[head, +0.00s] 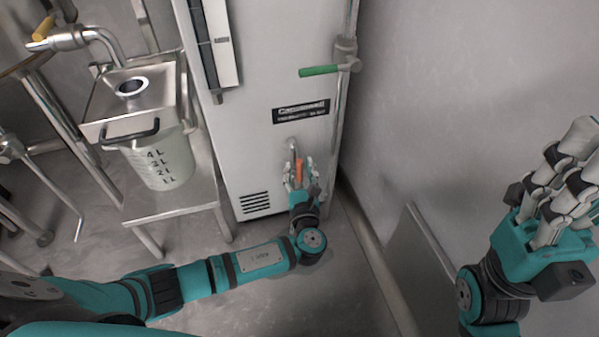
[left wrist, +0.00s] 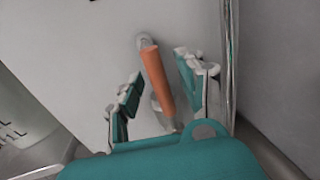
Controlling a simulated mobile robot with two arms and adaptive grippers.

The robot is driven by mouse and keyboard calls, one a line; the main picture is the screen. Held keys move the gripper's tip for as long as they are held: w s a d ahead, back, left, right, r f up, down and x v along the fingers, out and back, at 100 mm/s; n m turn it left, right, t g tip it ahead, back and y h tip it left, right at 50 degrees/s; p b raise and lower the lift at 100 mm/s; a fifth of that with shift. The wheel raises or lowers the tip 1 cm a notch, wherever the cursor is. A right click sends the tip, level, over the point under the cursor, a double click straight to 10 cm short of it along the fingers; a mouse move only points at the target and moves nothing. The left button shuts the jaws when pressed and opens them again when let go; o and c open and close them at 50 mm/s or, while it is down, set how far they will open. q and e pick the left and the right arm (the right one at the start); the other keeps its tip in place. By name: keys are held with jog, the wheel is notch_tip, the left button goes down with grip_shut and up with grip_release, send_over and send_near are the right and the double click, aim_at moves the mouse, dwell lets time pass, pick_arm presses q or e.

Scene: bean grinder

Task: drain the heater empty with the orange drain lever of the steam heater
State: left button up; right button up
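The orange drain lever (head: 299,172) is low on the front of the white steam heater (head: 262,105). In the left wrist view the orange lever (left wrist: 157,80) runs from a small metal mount and lies between my left gripper's fingers. My left gripper (head: 299,172) is at the lever; in the left wrist view the left gripper's fingers (left wrist: 163,88) stand apart on both sides, with gaps to the lever. My right gripper (head: 566,175) is raised at the far right, away from the heater, its fingers apart and nothing seen between them.
A green-handled valve (head: 320,70) sits on the pipe at the heater's right edge. A graduated jug (head: 160,160) stands on a metal stand (head: 180,200) left of the heater, under a metal basin (head: 135,95). A grey wall (head: 450,90) bounds the right side.

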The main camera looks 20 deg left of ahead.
pick_arm(q)
jog(key=shift+w+a, duration=0.1)
jog(key=shift+w, duration=0.05)
jog(key=shift+c, duration=0.4)
grip_shut()
jog(key=shift+f, duration=0.15)
